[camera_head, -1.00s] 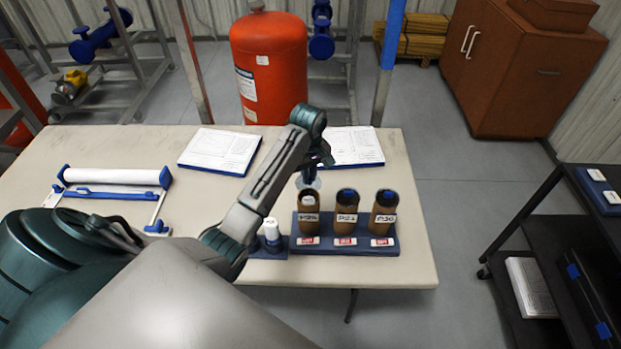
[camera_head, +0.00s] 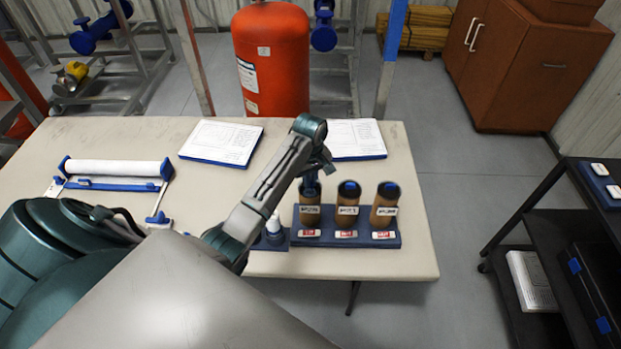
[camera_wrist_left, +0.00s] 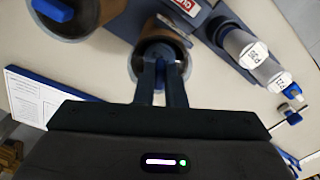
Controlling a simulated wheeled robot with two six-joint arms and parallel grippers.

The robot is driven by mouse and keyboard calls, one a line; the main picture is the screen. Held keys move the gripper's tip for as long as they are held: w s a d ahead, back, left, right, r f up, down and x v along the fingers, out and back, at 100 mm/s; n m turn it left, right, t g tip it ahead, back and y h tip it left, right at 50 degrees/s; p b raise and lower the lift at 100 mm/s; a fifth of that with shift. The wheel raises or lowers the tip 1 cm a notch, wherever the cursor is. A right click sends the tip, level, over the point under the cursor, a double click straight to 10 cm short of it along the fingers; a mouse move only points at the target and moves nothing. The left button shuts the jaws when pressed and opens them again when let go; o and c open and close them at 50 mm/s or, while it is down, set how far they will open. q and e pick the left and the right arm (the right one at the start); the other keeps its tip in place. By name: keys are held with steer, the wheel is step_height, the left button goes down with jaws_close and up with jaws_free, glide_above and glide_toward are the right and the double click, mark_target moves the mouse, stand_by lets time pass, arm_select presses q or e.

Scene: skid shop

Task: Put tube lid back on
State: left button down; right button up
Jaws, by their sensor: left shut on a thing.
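My left gripper (camera_head: 312,182) points down at the mouth of the leftmost brown tube (camera_head: 309,214), which stands in a blue rack (camera_head: 362,241). In the left wrist view its two fingers (camera_wrist_left: 160,85) are shut on a narrow blue part, the grip of the tube lid (camera_wrist_left: 160,70). The lid is at the tube's mouth; the fingers hide how far it is seated. The brown tube also shows in the left wrist view (camera_wrist_left: 160,32). The middle brown tube (camera_head: 347,210) and right brown tube (camera_head: 384,209) have blue-topped lids. My right gripper is in neither view.
A small white-capped vial (camera_head: 273,226) stands left of the rack, close to my forearm. Two clipboards lie behind, one on the left (camera_head: 222,142) and one on the right (camera_head: 355,138). A white roll on a blue holder (camera_head: 117,168) lies at the left.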

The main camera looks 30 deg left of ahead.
arm_select(q)
steer(key=shift+r, duration=0.1)
stand_by(0.5)
steer(key=shift+f, duration=0.2)
stand_by(1.3)
steer(key=c, duration=0.9)
jaws_free()
steer(key=shift+c, duration=0.2)
steer(key=shift+r, duration=0.15)
steer(key=shift+r, duration=3.35)
